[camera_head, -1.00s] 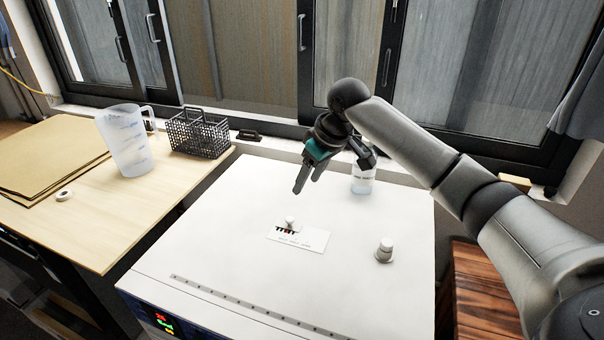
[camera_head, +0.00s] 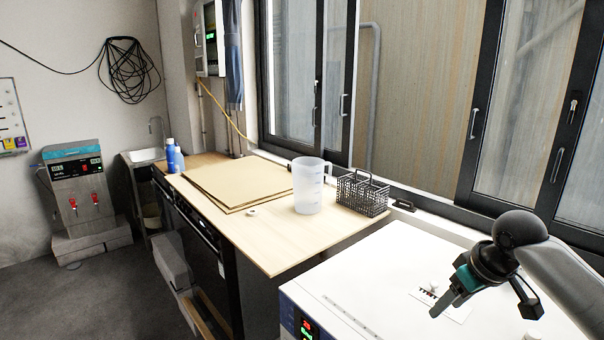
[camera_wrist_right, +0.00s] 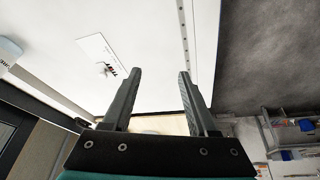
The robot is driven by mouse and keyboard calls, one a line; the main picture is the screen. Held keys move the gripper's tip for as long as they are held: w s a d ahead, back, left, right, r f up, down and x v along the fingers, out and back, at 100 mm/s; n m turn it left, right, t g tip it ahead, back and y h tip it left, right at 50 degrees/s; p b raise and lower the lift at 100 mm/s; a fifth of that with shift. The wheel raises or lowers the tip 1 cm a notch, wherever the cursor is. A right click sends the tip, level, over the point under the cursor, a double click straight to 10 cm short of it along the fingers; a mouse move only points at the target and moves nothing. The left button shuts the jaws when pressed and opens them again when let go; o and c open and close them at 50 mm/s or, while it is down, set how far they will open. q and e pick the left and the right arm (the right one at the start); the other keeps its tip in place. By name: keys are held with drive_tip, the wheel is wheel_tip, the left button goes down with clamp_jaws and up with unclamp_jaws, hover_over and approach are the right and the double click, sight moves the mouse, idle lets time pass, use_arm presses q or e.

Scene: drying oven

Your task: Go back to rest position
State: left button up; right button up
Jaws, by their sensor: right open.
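My right gripper (camera_head: 484,306) is above the white top of the drying oven (camera_head: 365,275) at the lower right of the head view. Its two dark fingers are spread apart with nothing between them. In the right wrist view, the open fingers (camera_wrist_right: 160,74) reach over the white oven top (camera_wrist_right: 155,25). A label card (camera_wrist_right: 102,57) with a small knob lies there, apart from the fingers. My left gripper is not in view.
A wooden table (camera_head: 250,238) left of the oven carries a clear jug (camera_head: 308,188), a black wire basket (camera_head: 361,195) and brown sheets (camera_head: 235,180). Windows line the back. A steel water heater (camera_head: 80,190) stands far left. The grey floor (camera_head: 90,295) is open.

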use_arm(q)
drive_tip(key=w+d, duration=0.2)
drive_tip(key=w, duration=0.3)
use_arm(e)
drive_tip(key=s+a+f+n, duration=0.2)
drive_tip(key=s+a+f, duration=0.75)
drive_tip(key=f, duration=0.25)
drive_tip(key=s+a+f+m+h, duration=0.1)
drive_tip(key=s+m, duration=0.1)
drive_tip(key=s, duration=0.7)
drive_tip(key=s+a+f+m, duration=0.1)
drive_tip(key=s+f+m, duration=0.1)
drive_tip(key=s, duration=0.7)
wheel_tip(320, 180, down, 25)
drive_tip(key=s+g+b, duration=0.2)
drive_tip(key=b, duration=0.2)
use_arm(q)
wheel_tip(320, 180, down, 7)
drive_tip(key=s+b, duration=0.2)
drive_tip(key=b, duration=0.1)
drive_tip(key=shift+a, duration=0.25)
use_arm(e)
drive_tip(key=s+d+f+g, duration=0.1)
drive_tip(key=s+d+f, duration=0.2)
drive_tip(key=s+f, duration=1.2)
wheel_tip(320, 180, down, 3)
drive_tip(key=shift+s+r, duration=0.1)
drive_tip(key=shift+s, duration=0.1)
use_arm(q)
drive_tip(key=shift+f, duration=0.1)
